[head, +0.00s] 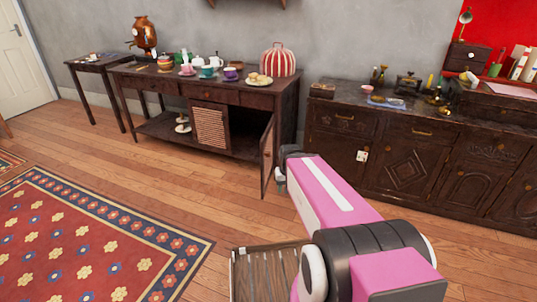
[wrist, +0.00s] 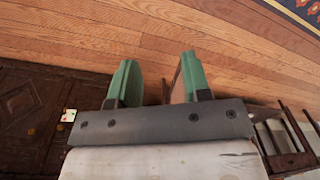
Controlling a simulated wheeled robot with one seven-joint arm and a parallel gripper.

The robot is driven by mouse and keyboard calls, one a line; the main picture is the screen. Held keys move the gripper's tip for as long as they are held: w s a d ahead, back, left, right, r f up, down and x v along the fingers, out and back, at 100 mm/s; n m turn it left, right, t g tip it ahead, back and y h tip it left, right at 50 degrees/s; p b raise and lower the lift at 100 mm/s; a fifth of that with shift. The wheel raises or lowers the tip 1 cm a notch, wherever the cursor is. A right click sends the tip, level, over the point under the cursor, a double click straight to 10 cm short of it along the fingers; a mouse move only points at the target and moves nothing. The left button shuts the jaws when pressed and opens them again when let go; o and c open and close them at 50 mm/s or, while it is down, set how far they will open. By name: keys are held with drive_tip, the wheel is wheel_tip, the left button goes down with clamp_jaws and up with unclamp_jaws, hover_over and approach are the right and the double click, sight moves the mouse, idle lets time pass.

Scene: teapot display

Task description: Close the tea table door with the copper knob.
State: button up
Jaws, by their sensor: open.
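The dark wooden tea table (head: 262,99) stands against the grey wall in the head view. Its right-hand door (head: 268,160) stands open, swung out toward the front. The other door (head: 209,126) has light slats and is in line with the table front. I cannot make out the copper knob. My gripper shows its two green fingers apart in the wrist view (wrist: 158,65). A thin brown panel (wrist: 177,88), probably the open door, shows between them, close to the right finger; contact cannot be told. In the head view my arm mostly hides the gripper, just right of the door.
A teapot set, a striped cover (head: 278,60) and a copper samovar (head: 145,34) stand on the tables. A dark carved cabinet (head: 400,160) is close on the right. A patterned red rug (head: 90,240) lies at the left. Wooden floor is clear before the tea table.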

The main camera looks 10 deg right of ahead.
sight(263, 151)
drive_tip(key=w, duration=0.4)
drive_tip(key=w+t+y, duration=0.1)
drive_tip(key=w, duration=0.4)
drive_tip(key=w+r+m+t, duration=0.1)
drive_tip(key=w, duration=0.3)
drive_tip(key=shift+w+d+y, duration=0.15)
drive_tip(key=shift+d+y, duration=0.1)
drive_tip(key=shift+y, duration=0.15)
clamp_jaws()
drive_tip(key=w+d+r+m+t+y, duration=0.1)
drive_tip(key=w+r+t, duration=0.1)
drive_tip(key=w, duration=0.5)
drive_tip(key=w+d+r+m+t+y, duration=0.1)
drive_tip(key=w+d+r+t, duration=0.15)
drive_tip(key=w, duration=0.45)
drive_tip(key=shift+g, duration=0.25)
drive_tip(key=x, duration=1)
drive_tip(key=shift+a, duration=0.35)
drive_tip(key=shift+w+a+r, duration=0.1)
drive_tip(key=shift+w+a, duration=0.15)
drive_tip(key=shift+a, duration=0.7)
drive_tip(key=shift+w+a+r, duration=0.1)
drive_tip(key=shift+w+a, duration=0.1)
drive_tip(key=shift+a, duration=0.7)
drive_tip(key=shift+a, duration=0.1)
